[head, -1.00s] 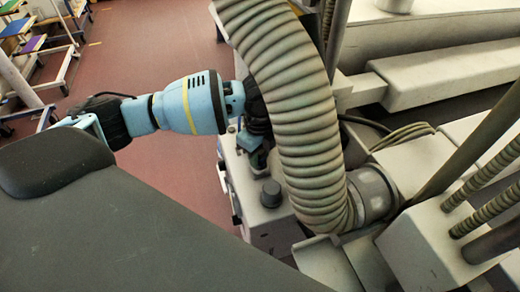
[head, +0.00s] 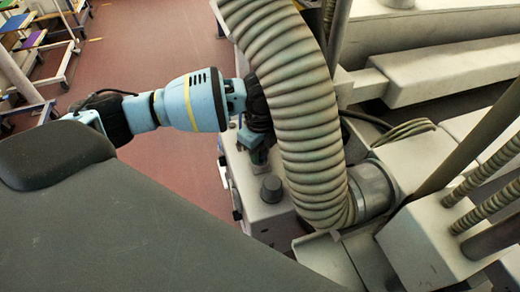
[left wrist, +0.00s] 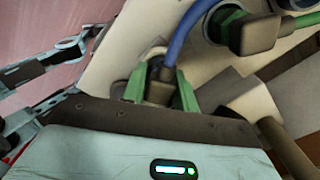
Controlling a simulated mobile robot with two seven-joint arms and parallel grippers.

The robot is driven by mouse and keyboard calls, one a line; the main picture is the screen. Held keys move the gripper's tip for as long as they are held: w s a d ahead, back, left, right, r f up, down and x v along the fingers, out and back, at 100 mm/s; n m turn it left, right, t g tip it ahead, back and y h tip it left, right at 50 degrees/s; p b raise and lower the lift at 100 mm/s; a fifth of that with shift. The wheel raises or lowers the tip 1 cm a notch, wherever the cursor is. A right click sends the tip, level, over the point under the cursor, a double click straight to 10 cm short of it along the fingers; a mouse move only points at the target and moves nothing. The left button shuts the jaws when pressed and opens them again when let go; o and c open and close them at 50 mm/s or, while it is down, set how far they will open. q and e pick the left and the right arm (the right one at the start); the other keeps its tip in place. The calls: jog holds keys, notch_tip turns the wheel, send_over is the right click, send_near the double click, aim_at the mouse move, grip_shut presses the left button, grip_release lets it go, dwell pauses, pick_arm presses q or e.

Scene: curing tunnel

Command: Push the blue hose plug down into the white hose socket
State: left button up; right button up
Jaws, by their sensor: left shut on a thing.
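The blue hose plug (left wrist: 159,92) shows in the left wrist view as a dark block with a blue hose (left wrist: 178,42) rising from it. My left gripper (left wrist: 160,86) has its green fingers on either side of the plug and is shut on it. In the head view my left gripper (head: 258,152) is low over a pale box, partly behind a thick ribbed duct. I cannot make out the white hose socket; the fingers and plug hide what is below. My right gripper is not in view.
The ribbed duct (head: 294,110) curves down close beside my left gripper. A dark knob (head: 272,188) stands on the pale box (head: 243,185) just in front. In the left wrist view a green-hosed plug (left wrist: 254,35) sits nearby. Red floor (head: 150,50) is open to the left.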

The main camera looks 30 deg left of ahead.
pick_arm(q)
jog(key=shift+f, duration=0.1)
dwell(0.3)
jog(key=o, duration=1.2)
jog(key=shift+c, duration=0.2)
notch_tip(320, 180, up, 7)
jog(key=shift+r+p, duration=0.15)
jog(key=shift+p, duration=0.2)
jog(key=shift+r, duration=0.3)
jog(key=shift+s+f, duration=0.1)
